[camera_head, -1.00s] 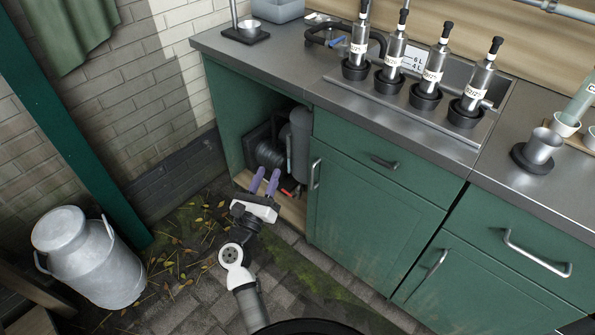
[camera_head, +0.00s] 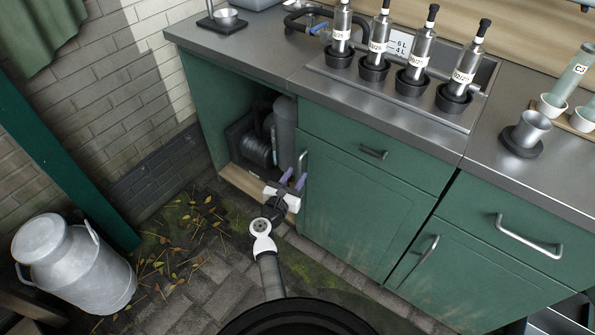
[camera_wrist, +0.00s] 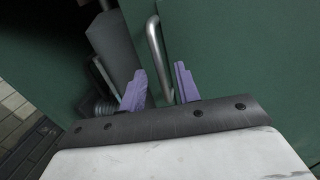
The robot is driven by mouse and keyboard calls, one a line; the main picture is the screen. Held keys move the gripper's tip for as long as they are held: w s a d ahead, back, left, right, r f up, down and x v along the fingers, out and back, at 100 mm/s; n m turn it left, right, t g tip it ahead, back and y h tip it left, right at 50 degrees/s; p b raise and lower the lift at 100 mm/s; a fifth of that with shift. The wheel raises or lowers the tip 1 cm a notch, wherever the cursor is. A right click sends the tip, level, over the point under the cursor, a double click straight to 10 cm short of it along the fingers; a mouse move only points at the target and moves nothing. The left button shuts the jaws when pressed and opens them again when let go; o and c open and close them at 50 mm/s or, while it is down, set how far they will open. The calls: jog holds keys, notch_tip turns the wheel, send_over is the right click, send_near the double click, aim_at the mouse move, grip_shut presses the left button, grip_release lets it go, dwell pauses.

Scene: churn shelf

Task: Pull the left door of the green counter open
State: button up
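The green counter's left door (camera_head: 350,215) is shut, right of an open bay. Its upright metal handle (camera_head: 301,163) is at the door's upper left edge. My gripper (camera_head: 293,180) has purple fingers and is at the handle's lower end in the head view. In the wrist view my gripper (camera_wrist: 162,85) is open, its fingers apart. The handle (camera_wrist: 157,52) shows between and beyond the fingertips there, its lower end reaching down between them. I cannot tell whether either finger touches it.
The open bay holds a grey cylinder (camera_head: 286,135) and a dark reel (camera_head: 255,150). A drawer (camera_head: 375,153) with a handle is above the door. A milk can (camera_head: 75,262) stands at left. Bottles stand on the steel worktop (camera_head: 250,55). Paving with leaves lies in front.

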jog(key=shift+x, duration=1.15)
grip_shut()
